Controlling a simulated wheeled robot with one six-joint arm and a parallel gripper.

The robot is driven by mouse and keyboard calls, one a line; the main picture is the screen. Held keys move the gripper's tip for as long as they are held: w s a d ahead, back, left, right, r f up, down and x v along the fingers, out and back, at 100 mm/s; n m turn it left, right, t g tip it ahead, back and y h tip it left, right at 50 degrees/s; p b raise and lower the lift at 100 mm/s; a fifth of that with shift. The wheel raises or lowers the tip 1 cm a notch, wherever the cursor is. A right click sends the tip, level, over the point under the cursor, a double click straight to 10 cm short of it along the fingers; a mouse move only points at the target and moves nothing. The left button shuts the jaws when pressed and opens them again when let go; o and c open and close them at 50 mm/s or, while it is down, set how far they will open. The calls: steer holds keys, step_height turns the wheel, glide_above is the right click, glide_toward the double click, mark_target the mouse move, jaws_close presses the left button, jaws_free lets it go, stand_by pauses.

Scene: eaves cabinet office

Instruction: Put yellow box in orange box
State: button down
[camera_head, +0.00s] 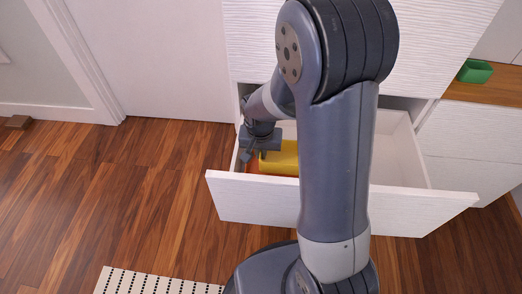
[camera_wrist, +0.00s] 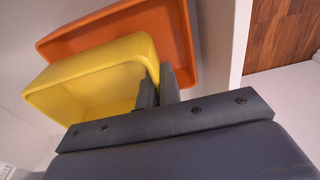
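The yellow box (camera_wrist: 95,80) is an open, hollow bin, seen tilted in the wrist view. In the head view the yellow box (camera_head: 282,158) shows inside the pulled-out drawer, partly behind my arm. The orange box (camera_wrist: 120,30) is a larger open tray behind it in the wrist view; the yellow box overlaps and hides part of it. A small strip of the orange box (camera_head: 252,167) shows in the head view. My gripper (camera_wrist: 159,88) is shut on one side wall of the yellow box, a finger on each side. I cannot tell whether the two boxes touch.
The white drawer (camera_head: 400,203) stands open from the white cabinet, and its front panel and walls surround the boxes. A green box (camera_head: 475,71) stands on a wooden top at the right. Wooden floor lies clear at left, with a dotted mat (camera_head: 150,283) in front.

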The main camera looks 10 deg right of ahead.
steer(key=shift+f+b, duration=2.1)
steer(key=shift+f, duration=0.75)
steer(key=c, duration=2.1)
jaws_free()
steer(key=o, duration=0.6)
steer(key=shift+c, duration=0.2)
steer(key=r+p, duration=0.1)
steer(key=r, duration=0.2)
steer(key=r+p, duration=0.1)
steer(key=r, duration=0.3)
steer(key=s+r+p, duration=0.1)
steer(key=r, duration=0.3)
steer(key=shift+s+a, duration=0.1)
steer(key=shift+a, duration=0.1)
steer(key=shift+f, duration=0.15)
